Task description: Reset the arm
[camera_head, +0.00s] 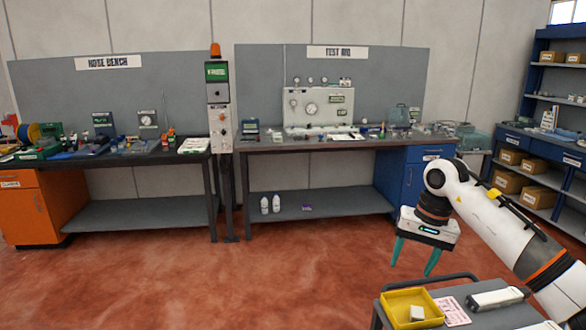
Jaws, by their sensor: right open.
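My right arm comes in from the right side. Its gripper (414,258) has two green fingers pointing down and spread apart, with nothing visible between them. The gripper hangs above the red floor, just behind a cart (460,283) at the bottom right. My left gripper does not show in this view.
The cart holds a yellow tray (388,312) with a small pale block (416,313), and a printed sheet (454,311). A hose bench (130,158) and a test rig bench (300,143) stand at the back. Shelves (545,97) stand right. The middle floor is clear.

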